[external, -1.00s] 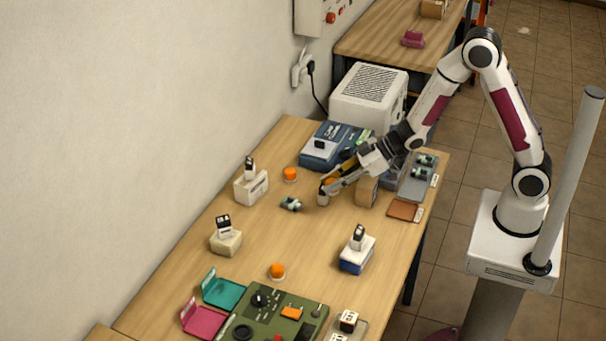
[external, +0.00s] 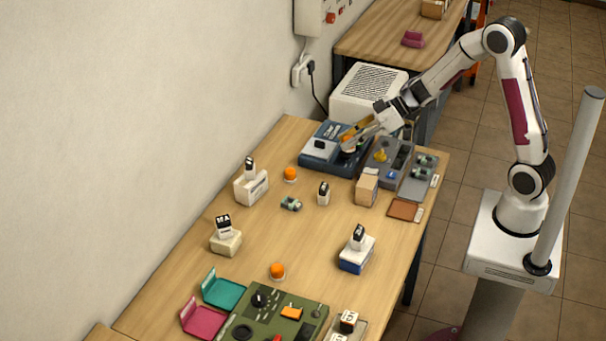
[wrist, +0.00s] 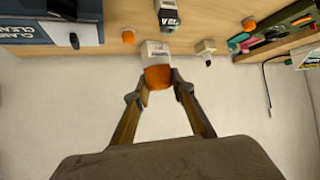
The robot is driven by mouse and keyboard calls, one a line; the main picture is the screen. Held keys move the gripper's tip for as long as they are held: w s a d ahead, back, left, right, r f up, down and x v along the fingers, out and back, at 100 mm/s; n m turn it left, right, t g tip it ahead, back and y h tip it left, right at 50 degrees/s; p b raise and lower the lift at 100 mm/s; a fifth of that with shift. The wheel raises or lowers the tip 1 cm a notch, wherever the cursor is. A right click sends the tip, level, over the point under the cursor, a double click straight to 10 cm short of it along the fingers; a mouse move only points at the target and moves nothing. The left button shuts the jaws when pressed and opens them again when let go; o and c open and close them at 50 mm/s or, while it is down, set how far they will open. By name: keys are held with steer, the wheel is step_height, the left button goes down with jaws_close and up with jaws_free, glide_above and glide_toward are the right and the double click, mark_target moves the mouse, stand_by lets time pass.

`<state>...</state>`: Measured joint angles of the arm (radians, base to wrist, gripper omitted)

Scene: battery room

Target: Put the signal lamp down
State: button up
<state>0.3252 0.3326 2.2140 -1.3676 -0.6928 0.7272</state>
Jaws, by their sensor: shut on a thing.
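The signal lamp is an orange dome (wrist: 157,77) between my fingertips in the wrist view. My gripper (external: 352,141) is shut on it and holds it beside or over the blue charger box (external: 333,162). In the external view the lamp is mostly hidden by the fingers, so its height above the box is hard to tell. Two similar orange lamps stand on the bench, one near the wall (external: 290,174) and one farther forward (external: 277,270).
A grey tray (external: 390,172) with a yellow piece, a cardboard block (external: 366,188) and a brown tray (external: 404,210) lie at right. A labelled battery (external: 323,193) stands mid-bench. A white holder (external: 250,190) stands near the wall.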

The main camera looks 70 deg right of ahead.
steer(key=s+a+n+g+y, duration=0.1)
steer(key=s+n+y, duration=0.1)
steer(key=s, duration=0.5)
steer(key=shift+r+n+g, duration=0.3)
steer(key=shift+n+g, duration=0.1)
steer(key=shift+n, duration=0.1)
steer(key=shift+f, duration=0.15)
glide_above(368, 181)
steer(key=shift+a+f, duration=0.1)
steer(key=shift+f, duration=2.65)
steer(key=shift+f, duration=0.1)
steer(key=shift+f, duration=2)
steer(key=shift+f, duration=0.15)
